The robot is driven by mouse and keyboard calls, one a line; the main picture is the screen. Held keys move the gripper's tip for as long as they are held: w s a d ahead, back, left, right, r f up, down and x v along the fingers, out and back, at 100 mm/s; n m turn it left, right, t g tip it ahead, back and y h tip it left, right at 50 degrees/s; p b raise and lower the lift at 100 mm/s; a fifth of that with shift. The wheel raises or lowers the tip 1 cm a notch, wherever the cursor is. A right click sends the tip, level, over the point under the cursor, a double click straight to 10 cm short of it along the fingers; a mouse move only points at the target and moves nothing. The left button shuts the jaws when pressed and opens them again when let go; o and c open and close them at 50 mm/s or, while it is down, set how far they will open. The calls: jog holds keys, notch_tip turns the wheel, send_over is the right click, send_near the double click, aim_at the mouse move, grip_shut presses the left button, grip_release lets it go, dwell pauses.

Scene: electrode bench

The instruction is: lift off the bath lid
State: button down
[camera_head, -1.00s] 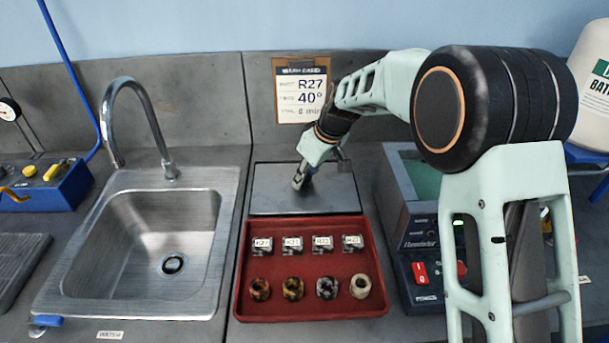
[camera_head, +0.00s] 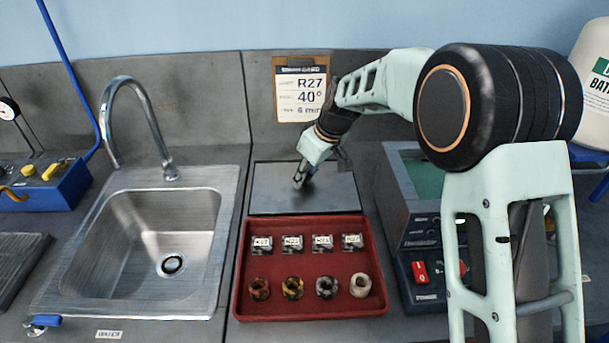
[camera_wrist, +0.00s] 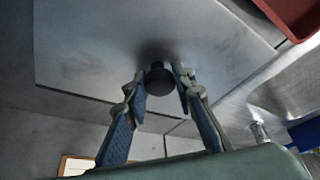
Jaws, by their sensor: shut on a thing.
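The bath lid is a flat grey plate (camera_head: 268,190) just behind the red tray, and it fills much of the wrist view (camera_wrist: 90,55). A dark round knob (camera_wrist: 158,80) stands on it. My gripper (camera_head: 300,182) comes down over the middle of the plate in the head view. In the wrist view my gripper (camera_wrist: 158,76) has its two fingers on either side of the knob, shut on it. The plate looks level, and I cannot tell whether it touches what is under it.
The red tray (camera_head: 310,307) in front holds several labelled blocks and several rings. A steel sink (camera_head: 130,255) with a tall tap is on the left. A grey box with a greenish top opening (camera_head: 425,178) stands close on the right. A wall card (camera_head: 300,90) hangs behind.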

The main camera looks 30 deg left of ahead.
jog(key=shift+f+b, duration=0.45)
jog(key=shift+f, duration=0.1)
dwell(0.4)
jog(key=c, duration=1.1)
grip_release()
jog(key=shift+f, duration=0.1)
jog(key=shift+r+p, duration=2.05)
jog(key=shift+r, duration=1.55)
